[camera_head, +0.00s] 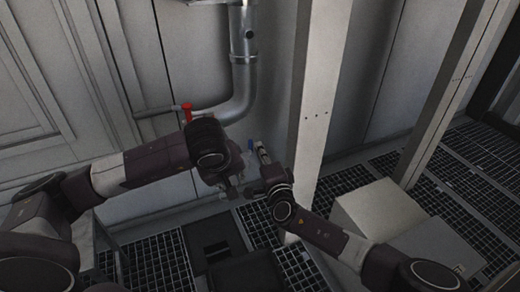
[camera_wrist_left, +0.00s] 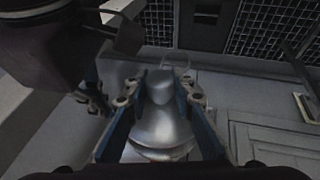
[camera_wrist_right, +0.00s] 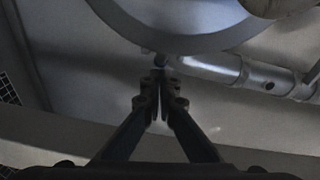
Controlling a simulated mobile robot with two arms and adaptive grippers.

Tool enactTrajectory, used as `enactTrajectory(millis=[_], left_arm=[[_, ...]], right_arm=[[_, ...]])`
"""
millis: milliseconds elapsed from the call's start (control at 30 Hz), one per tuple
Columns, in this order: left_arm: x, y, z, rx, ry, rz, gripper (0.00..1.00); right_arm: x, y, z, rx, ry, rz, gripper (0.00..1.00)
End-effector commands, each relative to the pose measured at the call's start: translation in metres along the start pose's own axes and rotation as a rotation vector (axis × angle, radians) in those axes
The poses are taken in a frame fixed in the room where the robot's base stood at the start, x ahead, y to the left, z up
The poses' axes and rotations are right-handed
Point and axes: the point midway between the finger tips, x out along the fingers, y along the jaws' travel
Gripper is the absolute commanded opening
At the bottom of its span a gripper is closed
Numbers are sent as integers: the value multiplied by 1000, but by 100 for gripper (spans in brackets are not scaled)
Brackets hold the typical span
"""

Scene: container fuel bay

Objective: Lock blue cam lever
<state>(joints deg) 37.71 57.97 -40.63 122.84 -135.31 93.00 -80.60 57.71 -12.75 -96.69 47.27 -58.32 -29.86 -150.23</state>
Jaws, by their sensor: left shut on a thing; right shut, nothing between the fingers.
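A small blue piece (camera_head: 250,144) shows just below the pipe's lower end in the head view; it looks like the blue cam lever, but is too small to be sure. My left gripper (camera_head: 231,188) is shut on a silver metal fitting (camera_wrist_left: 160,130), which sits between its fingers in the left wrist view. My right gripper (camera_head: 262,152) is close to the right of the blue piece. In the right wrist view its fingers (camera_wrist_right: 160,80) are shut with nothing between them, just below a large grey ring (camera_wrist_right: 180,38). I cannot tell whether they touch it.
A silver pipe (camera_head: 243,85) runs down the wall and bends left, with a red handle (camera_head: 187,112) on its left end. A beige post (camera_head: 315,120) stands right of the grippers. A pale box (camera_head: 378,208) is at the right on the grated floor (camera_head: 163,262).

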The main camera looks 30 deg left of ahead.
Motion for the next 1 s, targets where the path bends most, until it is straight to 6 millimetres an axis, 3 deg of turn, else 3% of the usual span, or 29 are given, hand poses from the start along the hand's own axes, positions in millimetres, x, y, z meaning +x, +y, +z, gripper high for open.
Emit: enactTrajectory(millis=[433,1000], left_arm=[[0,0,0,0,0,1,0],[0,0,0,0,0,1,0]], right_arm=[[12,-2,8,-6,-122,-17,0],[20,-3,13,-4,-119,-17,0]])
